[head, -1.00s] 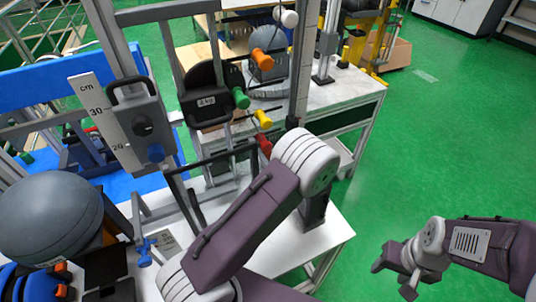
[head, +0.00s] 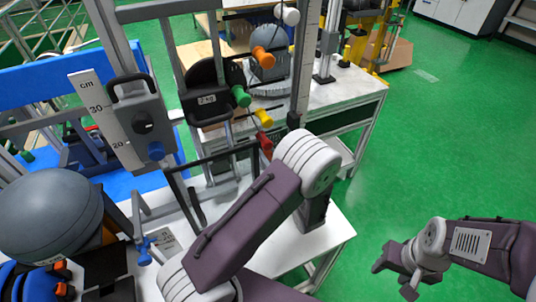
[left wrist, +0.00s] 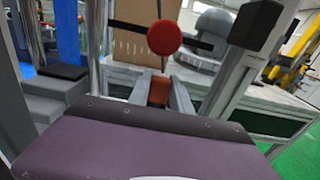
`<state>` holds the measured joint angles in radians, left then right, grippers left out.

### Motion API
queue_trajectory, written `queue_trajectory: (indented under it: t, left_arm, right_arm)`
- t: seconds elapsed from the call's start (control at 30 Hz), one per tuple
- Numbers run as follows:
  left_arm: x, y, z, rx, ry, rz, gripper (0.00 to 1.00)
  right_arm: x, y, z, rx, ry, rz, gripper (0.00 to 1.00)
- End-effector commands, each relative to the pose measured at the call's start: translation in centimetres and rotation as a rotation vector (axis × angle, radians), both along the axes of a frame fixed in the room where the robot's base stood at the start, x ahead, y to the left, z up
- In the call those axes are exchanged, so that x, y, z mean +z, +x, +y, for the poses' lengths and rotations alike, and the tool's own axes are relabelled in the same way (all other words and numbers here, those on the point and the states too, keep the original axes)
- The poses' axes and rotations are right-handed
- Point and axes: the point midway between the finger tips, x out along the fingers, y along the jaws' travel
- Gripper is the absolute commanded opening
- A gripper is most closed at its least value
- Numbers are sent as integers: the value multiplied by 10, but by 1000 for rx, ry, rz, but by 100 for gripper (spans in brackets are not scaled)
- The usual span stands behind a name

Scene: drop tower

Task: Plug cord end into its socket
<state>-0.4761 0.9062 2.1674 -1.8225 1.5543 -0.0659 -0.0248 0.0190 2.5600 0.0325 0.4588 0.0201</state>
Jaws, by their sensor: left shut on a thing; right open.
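My left gripper (left wrist: 160,95) shows in the left wrist view, its two grey fingers shut on a small orange-brown block (left wrist: 159,90). The block may be the cord end, but the picture is too small to be sure. A red round knob (left wrist: 164,37) on a dark bar is above and beyond the fingers; it also shows in the head view (head: 265,145). In the head view my left forearm hides the left gripper. My right gripper (head: 392,280) is open and empty over the green floor at the lower right.
The drop tower's grey frame carries a ruler plate (head: 105,118) and a dark weight (head: 207,100). A large grey ball (head: 48,212) is at the left.

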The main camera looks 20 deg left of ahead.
Motion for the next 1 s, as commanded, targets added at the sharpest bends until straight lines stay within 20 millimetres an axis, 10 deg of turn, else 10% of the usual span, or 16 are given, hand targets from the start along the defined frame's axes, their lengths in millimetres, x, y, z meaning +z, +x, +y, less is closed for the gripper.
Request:
queue_trajectory:
  t: [0.2,0.23,0.33,1.0]
  left_arm:
    - [-6,0,0,-1,-1,2,0]
    - [-5,0,0,-1,-1,2,28]
    - [-5,0,0,-1,-1,1,50]
    - [-4,-2,-3,-1,0,0,50]
  right_arm:
    - [-4,0,0,0,0,0,52]
    - [-4,0,0,0,0,0,52]
    - [-3,0,0,0,0,0,52]
    - [-2,0,0,0,0,0,52]
